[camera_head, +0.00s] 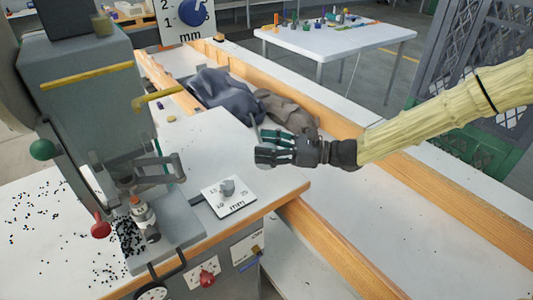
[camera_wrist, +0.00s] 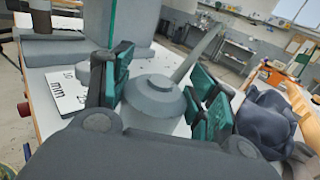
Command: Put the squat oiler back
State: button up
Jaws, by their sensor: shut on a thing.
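The squat oiler (camera_wrist: 155,98) is a grey, low conical can with a small knob on top and a long slanted spout. In the wrist view it sits between the two teal-padded fingers of my gripper (camera_wrist: 165,100), which is shut on it. The near part of the can is hidden behind my gripper. In the head view my gripper (camera_head: 268,147) is near the right edge of the press table; the oiler's body is mostly hidden there, and a thin grey spout (camera_head: 254,127) rises beside the fingers. I cannot tell whether the can touches the table.
The grey eyelet press (camera_head: 85,100) stands left, with black eyelets scattered around it. A white mm card (camera_head: 240,204) with a grey knob lies near the table's front right. Dark cloths (camera_head: 222,92) lie behind my gripper. Wooden rails border a pale surface at right.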

jog(key=shift+w, duration=0.25)
jog(key=shift+w+f, duration=0.2)
jog(key=shift+f, duration=0.05)
jog(key=shift+f+p, duration=0.35)
jog(key=shift+f, duration=1.2)
jog(key=shift+f, duration=0.1)
jog(key=o, duration=1.1)
jog(key=d, duration=0.4)
jog(key=s+d+b, duration=0.1)
jog(key=d, duration=0.3)
jog(key=s+d, duration=0.1)
jog(key=d, duration=0.2)
jog(key=shift+d, duration=0.4)
